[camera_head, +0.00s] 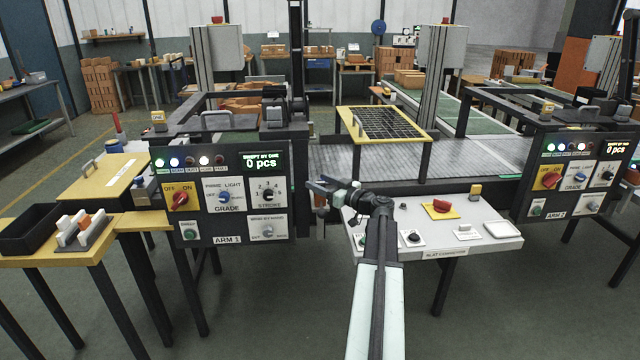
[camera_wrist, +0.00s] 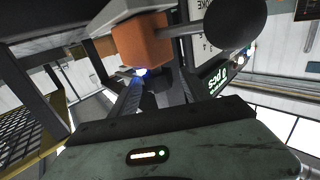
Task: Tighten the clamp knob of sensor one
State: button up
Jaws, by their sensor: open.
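My gripper (camera_head: 320,191) is open in the head view, just right of the ARM 1 control panel (camera_head: 222,190) and beside the conveyor's front edge. In the wrist view an orange block (camera_wrist: 142,40) sits under a pale grey bracket close to the camera. A dark round knob (camera_wrist: 232,22) is right of the block, joined to it by a thin rod. It looks like a clamp knob, but no label on it can be read. Nothing shows held by my gripper.
A slatted conveyor (camera_head: 467,158) runs behind my gripper, with a yellow-framed dark grid (camera_head: 427,134) above it. A white sloped console (camera_head: 490,246) with buttons stands to the right. A yellow-topped table (camera_head: 103,250) stands at left. The floor in front is open.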

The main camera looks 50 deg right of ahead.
grip_shut()
